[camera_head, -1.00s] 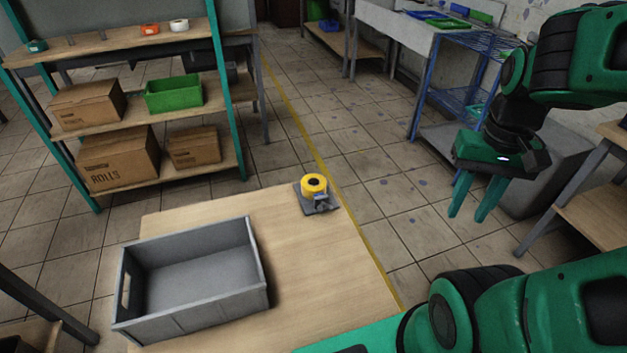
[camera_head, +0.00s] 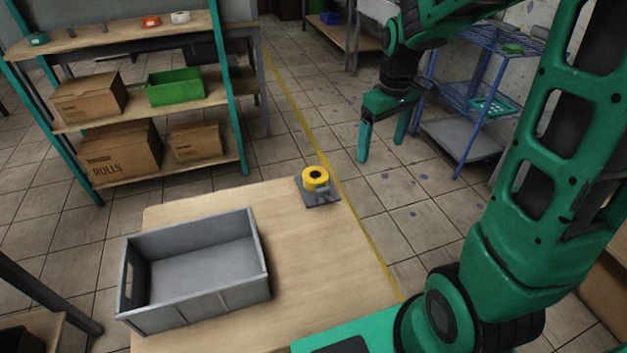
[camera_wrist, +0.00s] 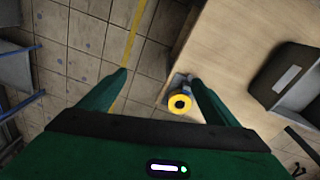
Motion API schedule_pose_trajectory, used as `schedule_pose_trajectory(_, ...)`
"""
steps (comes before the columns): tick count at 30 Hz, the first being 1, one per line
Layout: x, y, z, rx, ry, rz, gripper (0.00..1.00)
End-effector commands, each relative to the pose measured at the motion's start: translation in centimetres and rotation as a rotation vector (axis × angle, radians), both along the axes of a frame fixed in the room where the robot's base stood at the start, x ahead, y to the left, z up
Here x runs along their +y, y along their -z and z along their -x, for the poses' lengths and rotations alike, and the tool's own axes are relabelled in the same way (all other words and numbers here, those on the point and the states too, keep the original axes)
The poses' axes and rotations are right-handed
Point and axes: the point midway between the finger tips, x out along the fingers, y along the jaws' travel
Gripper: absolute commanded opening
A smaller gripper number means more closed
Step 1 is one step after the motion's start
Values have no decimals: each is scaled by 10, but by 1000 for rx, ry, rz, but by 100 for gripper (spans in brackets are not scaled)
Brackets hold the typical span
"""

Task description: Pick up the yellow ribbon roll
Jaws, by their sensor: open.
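The yellow ribbon roll (camera_head: 315,179) sits on a small grey dispenser base (camera_head: 319,197) at the far right corner of the wooden table. My gripper (camera_head: 379,152) is open and empty, pointing down, up and to the right of the roll, apart from it. In the wrist view the roll (camera_wrist: 180,103) shows between the fingers, close beside the right finger's line of sight. The fingers of my gripper (camera_wrist: 160,88) are spread wide there, with floor and table edge behind them.
An empty grey crate (camera_head: 196,317) stands on the table (camera_head: 310,262) left of the roll. A shelf (camera_head: 195,100) with cardboard boxes and a green bin (camera_head: 175,91) stands behind at left. A blue wire rack (camera_head: 462,130) stands at right.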

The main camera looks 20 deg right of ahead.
Motion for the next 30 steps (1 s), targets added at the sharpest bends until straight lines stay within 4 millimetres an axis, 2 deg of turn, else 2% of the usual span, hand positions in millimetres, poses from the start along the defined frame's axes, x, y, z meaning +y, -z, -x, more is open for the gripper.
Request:
schedule_pose_trajectory(1, 14, 12, -22, 2, -74, -7, 84)
schedule_pose_trajectory(3, 33, 27, -50, -9, -178, -17, 84)
schedule_pose_trajectory(6, 62, 48, -83, -22, -308, -37, 84)
schedule_pose_trajectory(9, 87, 66, -107, -36, -412, -56, 84)
schedule_pose_trajectory(12, 105, 78, -123, -48, -480, -71, 84)
schedule_pose_trajectory(18, 121, 95, -135, -58, -535, -84, 84)
schedule_pose_trajectory(25, 125, 129, -137, -56, -536, -84, 84)
schedule_pose_trajectory(30, 126, 142, -139, -58, -535, -83, 84)
